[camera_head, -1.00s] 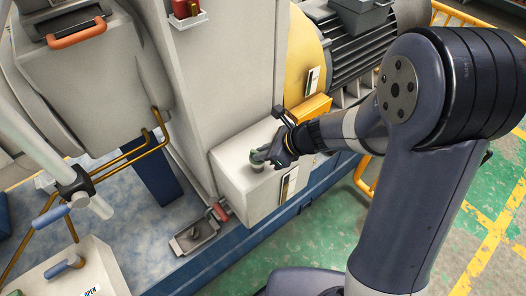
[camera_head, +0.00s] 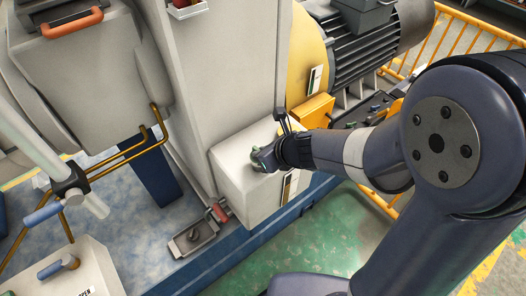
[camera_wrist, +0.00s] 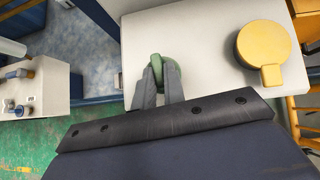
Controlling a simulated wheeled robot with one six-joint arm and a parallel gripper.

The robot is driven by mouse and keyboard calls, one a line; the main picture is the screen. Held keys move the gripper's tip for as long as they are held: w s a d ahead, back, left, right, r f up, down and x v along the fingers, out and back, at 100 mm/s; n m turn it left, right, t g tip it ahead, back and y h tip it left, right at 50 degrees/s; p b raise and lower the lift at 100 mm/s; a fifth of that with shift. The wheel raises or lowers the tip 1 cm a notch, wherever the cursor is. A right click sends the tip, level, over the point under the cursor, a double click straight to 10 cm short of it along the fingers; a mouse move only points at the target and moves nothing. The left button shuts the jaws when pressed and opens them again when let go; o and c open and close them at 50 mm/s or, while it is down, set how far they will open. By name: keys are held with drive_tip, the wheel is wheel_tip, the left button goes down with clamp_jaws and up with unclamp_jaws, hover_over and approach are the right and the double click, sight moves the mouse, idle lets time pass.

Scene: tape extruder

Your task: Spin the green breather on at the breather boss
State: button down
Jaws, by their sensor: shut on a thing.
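The green breather (camera_wrist: 168,68) is between the fingers of my gripper (camera_wrist: 161,75) in the wrist view. In the head view the breather (camera_head: 257,156) shows as a small green edge beside my gripper (camera_head: 264,157), on top of the pale box-shaped housing (camera_head: 232,180). My gripper is shut on it, with the arm reaching in from the right. The breather boss is hidden beneath the breather and the fingers, so I cannot tell how the two are seated.
A yellow round part with a tab (camera_wrist: 262,46) stands on the same pale top, right of the breather in the wrist view. An orange-yellow box (camera_head: 311,110) sits behind my wrist. A small grey tray (camera_head: 194,238) lies left of the housing. Yellow railing (camera_head: 470,48) runs at the right.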

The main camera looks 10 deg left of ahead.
drive_tip(key=shift+s+a+f+m+t+h+b, duration=0.15)
drive_tip(key=shift+m+t+h+b, duration=0.2)
drive_tip(key=shift+m, duration=0.25)
drive_tip(key=shift+s+a+f+m+t+h+b, duration=0.15)
drive_tip(key=shift+m+t+h+b, duration=0.2)
drive_tip(key=shift+m, duration=0.25)
drive_tip(key=shift+d+r+m+t+h, duration=0.15)
drive_tip(key=shift+m+t+h, duration=0.35)
drive_tip(key=shift+m, duration=0.5)
drive_tip(key=shift+s+a+m+t+h+b, duration=0.1)
drive_tip(key=shift+a+m+t+h+b, duration=0.1)
drive_tip(key=shift+m+h+b, duration=0.25)
drive_tip(key=shift+a+m+t+h+b, duration=0.1)
drive_tip(key=shift+m+t+h, duration=0.2)
drive_tip(key=shift+m, duration=0.35)
drive_tip(key=shift+a+m+h, duration=0.1)
drive_tip(key=shift+m+h, duration=0.85)
drive_tip(key=shift+m, duration=0.25)
